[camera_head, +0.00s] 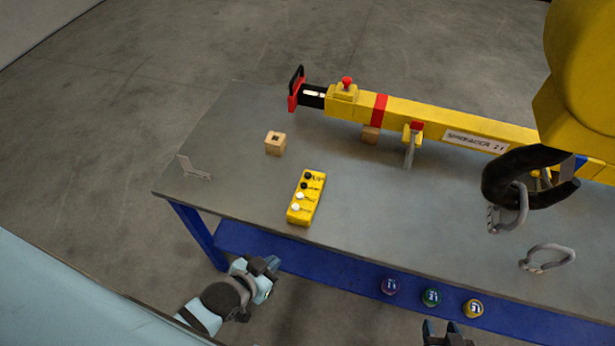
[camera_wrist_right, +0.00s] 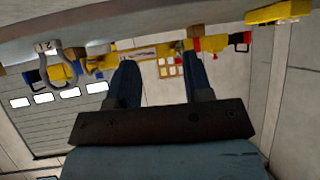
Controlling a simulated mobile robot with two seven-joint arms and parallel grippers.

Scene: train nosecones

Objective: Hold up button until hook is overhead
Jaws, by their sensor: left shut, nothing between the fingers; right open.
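The yellow button control box (camera_head: 306,208) lies on the grey table. It has dark and white buttons in a row, with a label that seems to read "Up" beside the top dark one (camera_head: 308,175). The black hook (camera_head: 505,172) hangs from a large yellow block (camera_head: 580,80) at the right, over the table's right part, with a grey shackle (camera_head: 522,205) at it. My left gripper (camera_head: 270,264) is shut and empty, off the table's front edge, below and left of the control box. My right gripper (camera_head: 448,328) is open and empty at the bottom edge; its fingers also show in the right wrist view (camera_wrist_right: 158,72).
A long yellow beam (camera_head: 440,120) with red parts lies along the table's back. A wooden block (camera_head: 275,144), a small grey bracket (camera_head: 195,168) and another shackle (camera_head: 547,258) are on the table (camera_head: 240,190). Coloured round items (camera_head: 431,296) sit on the blue lower shelf (camera_head: 340,277).

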